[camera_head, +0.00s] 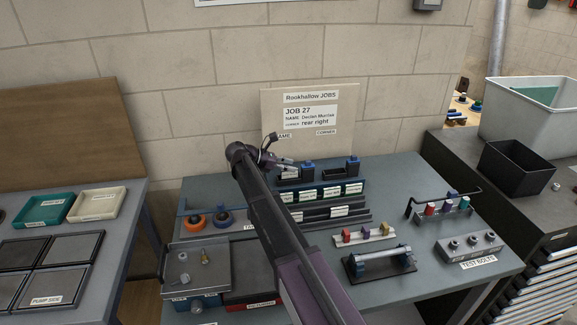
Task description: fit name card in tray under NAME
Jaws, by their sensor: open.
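A job board (345,98) stands at the back of the table and reads JOB 27, a NAME line that looks like Declan Murrian, and CORNER rear right. A partly covered NAME label and a CORNER label (326,132) are along its lower edge. Small dark trays sit below; one tray (345,175) is under CORNER, and the one under NAME is partly behind my gripper. Several white cards (331,191) stand in a stepped rack (325,202) in front; their print is too small to read. My gripper (286,163) is open near the NAME tray; whether it touches anything is unclear.
Orange and blue round parts (194,221) stand left of the rack. A grey tray (190,270) is at the front left. Coloured blocks (365,235), a cylinder fixture (380,262) and a TEST BOLTS block (470,245) fill the right. My arm hides the middle.

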